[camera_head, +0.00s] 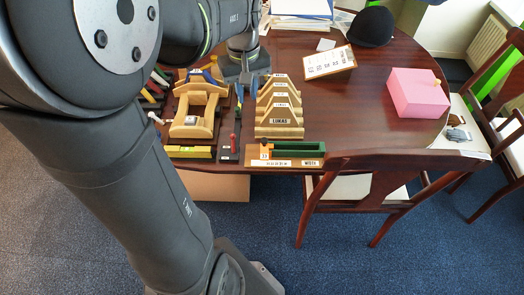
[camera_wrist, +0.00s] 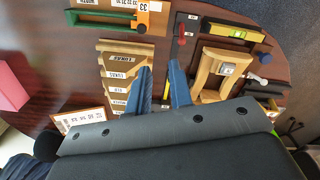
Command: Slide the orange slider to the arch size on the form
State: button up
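The orange slider (camera_head: 266,149) sits at the left end of the green bar (camera_head: 299,150) on a wooden gauge at the table's front edge, in the head view. A white scale strip with small numbers and the word WIDTH runs along the front. In the wrist view the slider (camera_wrist: 143,19) is at the top, beside the green bar (camera_wrist: 103,18), with a 33 label on it. The form (camera_head: 328,62) lies on a clipboard behind the arches; its writing is too small to read. My gripper (camera_wrist: 162,86) is open and empty, its blue fingers apart over the table, away from the slider.
Several wooden arches (camera_head: 280,108) with name labels stand behind the gauge. A wooden saddle frame (camera_head: 194,115) and a yellow level (camera_head: 190,152) are to the left. The right middle of the table is clear.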

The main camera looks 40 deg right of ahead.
jog(key=a+f+n+g, duration=0.1)
jog(key=f+n, duration=0.1)
jog(key=w+a+f+n+g+h, duration=0.1)
jog(key=a+f+n, duration=0.1)
jog(key=w+a+f+n+g+h, duration=0.1)
jog(key=f+n, duration=0.2)
jog(key=shift+w+a+g, duration=0.15)
jog(key=shift+w+g, duration=0.1)
jog(key=shift+g, duration=0.15)
grip_shut()
jog(key=n+h, duration=0.4)
jog(key=n, duration=0.4)
send_near(263, 144)
notch_tip(263, 144, down, 4)
jog(key=w, duration=0.2)
jog(key=shift+s+d+f+g, duration=0.2)
jog(key=shift+s+d+f, duration=0.1)
jog(key=shift+s+d, duration=0.2)
jog(key=shift+s+d+f+g, duration=0.2)
jog(key=shift+s+d+f, duration=0.1)
jog(key=shift+s+d, duration=0.2)
jog(key=shift+s+d+f, duration=0.1)
jog(key=shift+s+d, duration=0.2)
jog(key=shift+d, duration=0.15)
jog(key=shift+s+d, duration=0.35)
jog(key=shift+d, duration=0.1)
